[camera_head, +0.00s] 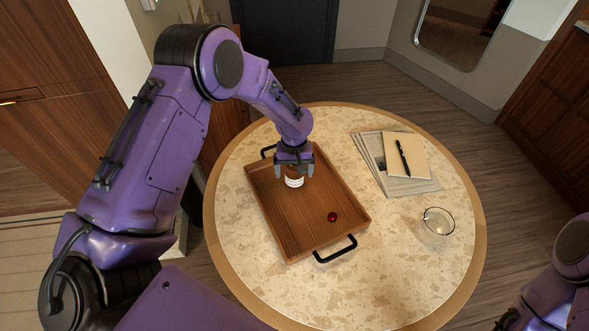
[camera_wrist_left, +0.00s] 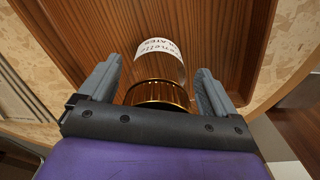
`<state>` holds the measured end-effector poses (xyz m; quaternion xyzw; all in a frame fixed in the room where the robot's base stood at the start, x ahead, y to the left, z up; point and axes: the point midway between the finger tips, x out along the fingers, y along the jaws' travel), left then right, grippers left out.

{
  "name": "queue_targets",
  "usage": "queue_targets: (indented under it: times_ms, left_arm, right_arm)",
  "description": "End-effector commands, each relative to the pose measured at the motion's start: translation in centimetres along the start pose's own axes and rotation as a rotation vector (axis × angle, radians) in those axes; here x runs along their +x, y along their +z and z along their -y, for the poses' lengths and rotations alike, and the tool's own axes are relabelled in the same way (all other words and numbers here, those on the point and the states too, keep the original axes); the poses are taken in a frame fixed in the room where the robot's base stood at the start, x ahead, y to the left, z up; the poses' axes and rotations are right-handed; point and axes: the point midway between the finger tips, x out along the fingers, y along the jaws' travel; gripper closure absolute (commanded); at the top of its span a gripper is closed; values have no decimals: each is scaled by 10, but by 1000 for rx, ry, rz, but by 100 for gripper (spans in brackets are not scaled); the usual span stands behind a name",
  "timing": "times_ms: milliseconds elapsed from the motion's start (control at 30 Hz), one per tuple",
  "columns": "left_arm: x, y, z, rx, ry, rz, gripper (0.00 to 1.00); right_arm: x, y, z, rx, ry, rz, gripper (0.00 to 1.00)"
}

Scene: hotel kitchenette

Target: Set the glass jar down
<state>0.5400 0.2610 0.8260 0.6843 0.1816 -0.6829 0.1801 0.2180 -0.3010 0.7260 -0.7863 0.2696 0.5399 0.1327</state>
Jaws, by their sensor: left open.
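The glass jar (camera_head: 294,182) has a white label with dark print and stands inside the wooden tray (camera_head: 283,237), near its far end. In the left wrist view the jar (camera_wrist_left: 160,69) shows its gold ribbed lid and clear body, with the tray's wood grain behind it. My left gripper (camera_head: 294,171) comes down over the jar from above. In the left wrist view its two grey fingers (camera_wrist_left: 158,72) are apart, one on each side of the jar, with gaps between them and the glass. The jar's top is hidden by my gripper in the head view.
A small dark red ball-like object (camera_head: 332,217) lies in the tray. The tray has black handles (camera_head: 335,250) and sits on a round stone-topped table (camera_head: 400,285). A notebook with a pen (camera_head: 408,156) lies on papers at right, near an empty glass bowl (camera_head: 437,223).

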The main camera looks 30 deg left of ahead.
Motion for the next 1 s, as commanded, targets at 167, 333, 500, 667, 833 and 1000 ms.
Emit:
queue_targets:
  times_ms: [167, 333, 500, 667, 833, 1000]
  left_arm:
    - [-15, -1, -1, -1, 2, -4, 9]
    - [-57, -2, -1, -1, 4, -6, 9]
    - [-97, -1, -1, -1, 3, -4, 9]
    - [-117, 0, 0, -1, 1, -1, 9]
    - [-121, 0, 0, 0, 0, 1, 9]
    - [-121, 0, 0, 0, 0, 0, 9]
  right_arm:
    - [4, 2, 0, 0, 0, 0, 56]
    - [12, 5, 1, 0, 0, 0, 56]
    - [17, 7, 2, 0, 0, 0, 56]
    - [18, 8, 2, 0, 0, 0, 56]
    - [18, 7, 2, 0, 0, 0, 56]
    - [18, 7, 2, 0, 0, 0, 56]
